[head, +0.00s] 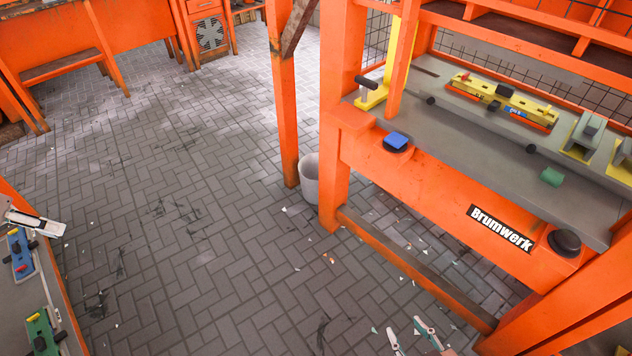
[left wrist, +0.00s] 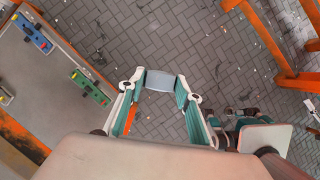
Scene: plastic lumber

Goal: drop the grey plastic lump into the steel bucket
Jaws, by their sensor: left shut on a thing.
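The grey plastic lump (left wrist: 160,80) is a small blue-grey block between the fingertips of my left gripper (left wrist: 159,82), in the left wrist view. The gripper is shut on it, above the tiled floor. The steel bucket (head: 309,180) stands upright on the floor beside the orange bench legs, in the head view. Its inside is mostly hidden. My right gripper (head: 406,328) shows at the bottom of the head view, fingers apart with nothing between them.
A large orange workbench (head: 430,190) with a lower beam is on the right. A side table (head: 35,300) with a blue tool (head: 21,254) and a green tool (head: 41,332) is at the left edge. Small scraps lie on the floor; the middle floor is otherwise clear.

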